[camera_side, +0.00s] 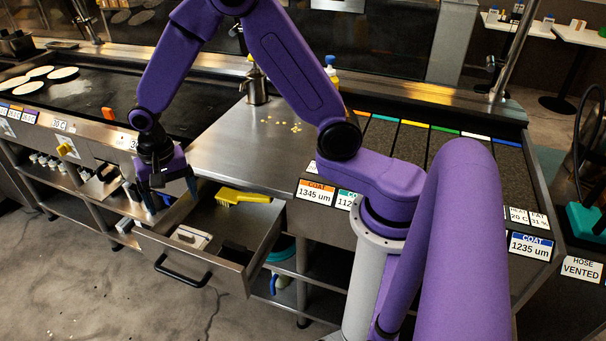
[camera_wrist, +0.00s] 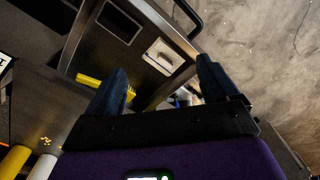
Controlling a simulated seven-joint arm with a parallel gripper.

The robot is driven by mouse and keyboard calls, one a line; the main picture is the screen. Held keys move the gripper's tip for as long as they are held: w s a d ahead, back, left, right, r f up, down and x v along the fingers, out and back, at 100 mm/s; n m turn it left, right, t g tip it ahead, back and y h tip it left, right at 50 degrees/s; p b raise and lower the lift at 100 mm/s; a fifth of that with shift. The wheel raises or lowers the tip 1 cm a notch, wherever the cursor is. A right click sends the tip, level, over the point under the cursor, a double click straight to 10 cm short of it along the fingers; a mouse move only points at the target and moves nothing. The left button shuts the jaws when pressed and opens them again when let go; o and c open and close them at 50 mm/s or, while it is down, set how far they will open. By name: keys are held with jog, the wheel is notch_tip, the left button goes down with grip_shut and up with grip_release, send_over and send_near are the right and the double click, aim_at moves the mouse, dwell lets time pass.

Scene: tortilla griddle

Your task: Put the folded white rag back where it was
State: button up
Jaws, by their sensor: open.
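A small white flat piece (camera_side: 191,237), which looks like the folded white rag, lies in the open drawer (camera_side: 262,243), toward its front. It also shows in the wrist view (camera_wrist: 163,56), with dark marks on it, beyond and between my fingertips. My gripper (camera_side: 168,190) is open, pointing down above the left part of the drawer. In the wrist view its two dark fingers (camera_wrist: 160,80) are spread apart with nothing held between them. A yellow brush (camera_side: 243,197) lies at the back of the drawer; one finger partly hides it in the wrist view.
The steel counter (camera_side: 225,145) behind the drawer holds scattered crumbs (camera_side: 281,124) and a metal pot (camera_side: 256,88). A dark griddle with several tortillas (camera_side: 62,74) is at left. Shelves with bottles stand below it. The drawer's handle (camera_side: 182,272) juts over the floor.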

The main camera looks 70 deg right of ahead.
jog(key=s+d+r+n, duration=0.1)
jog(key=s+r+n, duration=0.2)
jog(key=s+n, duration=0.3)
jog(key=s+d+r+n, duration=0.2)
jog(key=s+r+n, duration=0.2)
jog(key=s, duration=0.9)
jog(key=s+d+r+n, duration=0.2)
jog(key=s+r+n, duration=0.1)
jog(key=s+n, duration=0.6)
jog(key=shift+s+r+n, duration=0.15)
jog(key=shift+s+n, duration=0.15)
jog(key=shift+n, duration=0.3)
